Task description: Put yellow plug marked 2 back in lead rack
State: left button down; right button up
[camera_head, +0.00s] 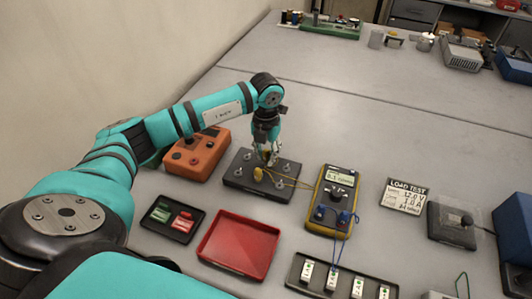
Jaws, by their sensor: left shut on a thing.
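My left gripper (268,155) points down over a dark plate with several pale posts (234,182), possibly the lead rack. It is shut on a small yellow piece between its fingertips, which looks like a yellow plug; its mark is not readable. Another yellow plug-like piece (258,174) shows just below, at the middle of the plate. I cannot tell whether the held piece touches the plate. A thin yellow lead (295,183) runs from there to the right, towards the yellow multimeter (348,178). My right gripper is not in view.
An orange box (213,150) stands left of the plate. In front are a black tray with green and red pieces (155,225), an empty red tray (238,270) and a black tray with white labelled pieces (293,272). A load test card (403,197) lies right.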

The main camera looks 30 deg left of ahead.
pick_arm(q)
jog(key=shift+f+b, duration=0.4)
jog(key=shift+f, duration=0.2)
jog(key=c, duration=1.1)
grip_release()
jog(key=shift+r, duration=0.1)
notch_tip(320, 180, up, 12)
